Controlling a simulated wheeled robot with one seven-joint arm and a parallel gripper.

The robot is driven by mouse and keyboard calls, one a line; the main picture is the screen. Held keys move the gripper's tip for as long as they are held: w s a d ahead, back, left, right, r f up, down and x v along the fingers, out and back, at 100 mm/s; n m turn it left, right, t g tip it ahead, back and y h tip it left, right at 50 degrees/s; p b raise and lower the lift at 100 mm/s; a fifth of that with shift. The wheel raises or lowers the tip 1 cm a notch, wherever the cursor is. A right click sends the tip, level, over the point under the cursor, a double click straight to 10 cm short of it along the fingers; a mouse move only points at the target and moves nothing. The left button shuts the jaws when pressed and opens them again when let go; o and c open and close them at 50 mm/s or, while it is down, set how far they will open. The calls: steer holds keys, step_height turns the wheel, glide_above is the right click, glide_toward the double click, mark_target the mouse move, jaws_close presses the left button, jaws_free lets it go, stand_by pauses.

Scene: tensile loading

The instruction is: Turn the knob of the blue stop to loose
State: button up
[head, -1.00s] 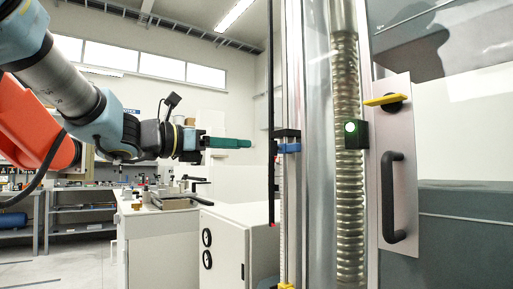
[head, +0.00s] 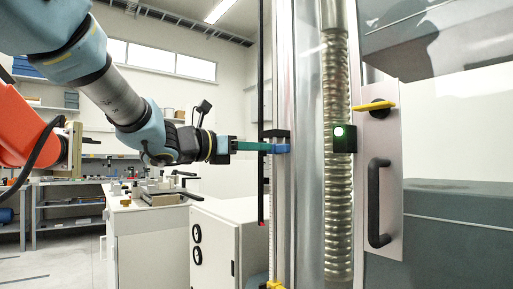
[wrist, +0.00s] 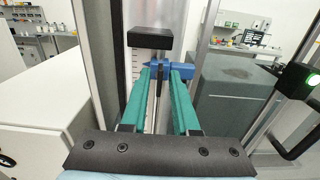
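The blue stop (head: 281,148) sits on the vertical scale rail, just below a black block (head: 277,134). In the wrist view the blue stop (wrist: 181,71) lies just beyond my fingertips, with a thin dark lever-like part (wrist: 159,82), perhaps its knob, hanging between the fingers. My gripper (head: 270,148) has green fingers reaching level to the stop from the left. In the wrist view my gripper (wrist: 160,70) is open, with a gap on both sides of the dark part. Whether a fingertip touches the stop cannot be told.
A yellow stop (head: 275,285) is lower on the rail. A clear door with a black handle (head: 378,203) and yellow latch (head: 375,106) stands to the right, with a green-lit box (head: 342,138). A white cabinet (head: 218,240) is below my arm.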

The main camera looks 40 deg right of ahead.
jaws_close()
steer(key=shift+w+n, duration=0.1)
steer(key=shift+n, duration=0.2)
stand_by(0.3)
steer(key=shift+w+f+n, duration=0.1)
steer(key=shift+n, duration=4.2)
steer(key=shift+w+f+n, duration=0.1)
steer(key=shift+n, duration=4.2)
steer(key=shift+s, duration=0.1)
